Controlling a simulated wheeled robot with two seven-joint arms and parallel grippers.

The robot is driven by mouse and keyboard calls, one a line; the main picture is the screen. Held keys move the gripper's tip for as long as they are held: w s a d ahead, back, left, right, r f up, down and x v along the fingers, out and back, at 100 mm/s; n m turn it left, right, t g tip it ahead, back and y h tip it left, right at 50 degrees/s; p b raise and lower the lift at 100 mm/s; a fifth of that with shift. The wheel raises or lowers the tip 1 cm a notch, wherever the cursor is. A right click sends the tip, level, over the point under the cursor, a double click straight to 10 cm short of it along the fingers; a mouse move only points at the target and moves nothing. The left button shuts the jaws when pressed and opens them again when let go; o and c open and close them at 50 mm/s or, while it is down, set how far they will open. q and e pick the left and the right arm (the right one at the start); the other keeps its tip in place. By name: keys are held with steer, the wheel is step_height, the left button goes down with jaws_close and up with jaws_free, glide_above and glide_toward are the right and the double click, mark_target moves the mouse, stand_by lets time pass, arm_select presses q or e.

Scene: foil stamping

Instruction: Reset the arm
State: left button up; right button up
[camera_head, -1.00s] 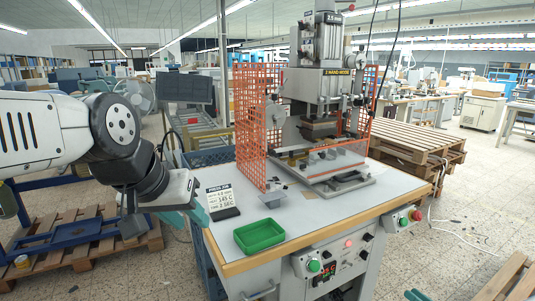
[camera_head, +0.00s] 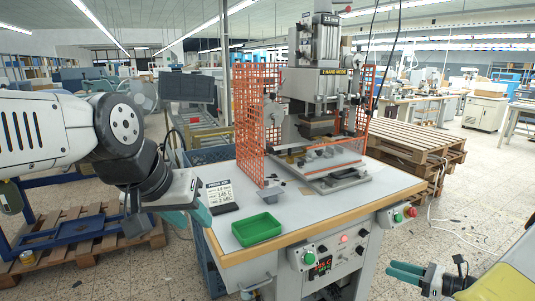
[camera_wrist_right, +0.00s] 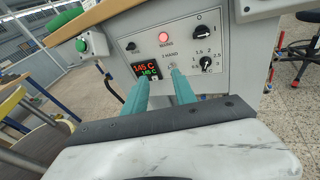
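My left gripper (camera_head: 190,217) hangs at the left of the press table, its teal fingertips apart and empty, close to the table's left edge. My right gripper (camera_head: 407,271) is low at the right, in front of the table's right side, with its two teal fingers apart and nothing between them. In the right wrist view the fingers (camera_wrist_right: 160,85) point at the control panel (camera_wrist_right: 175,52) with a gap between them. Whether the fingertips touch the panel is hard to tell in that view; in the head view they are clear of it.
Wooden pallets (camera_head: 415,145) are at the right.

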steer(key=s+a+r+n+g+h, duration=0.2)
steer(key=a+r+n+g, duration=0.3)
steer(key=a+r+n, duration=0.4)
steer(key=s+a+r+n+g+h, duration=0.15)
steer(key=a+r+n+g, duration=0.35)
steer(key=a+r, duration=0.5)
steer(key=s+a+r+n+t+h, duration=0.2)
steer(key=s+a+r+n+h, duration=0.1)
steer(key=s+r+n, duration=0.3)
steer(key=s+a+r+n+t+h, duration=0.3)
steer(key=s+a+r+n, duration=0.1)
steer(key=s+r+n, duration=0.3)
steer(key=shift+s+a+r+n+t, duration=0.15)
steer(key=shift+s+n+t, duration=0.2)
steer(key=shift+n, duration=0.35)
steer(key=shift+o, duration=0.4)
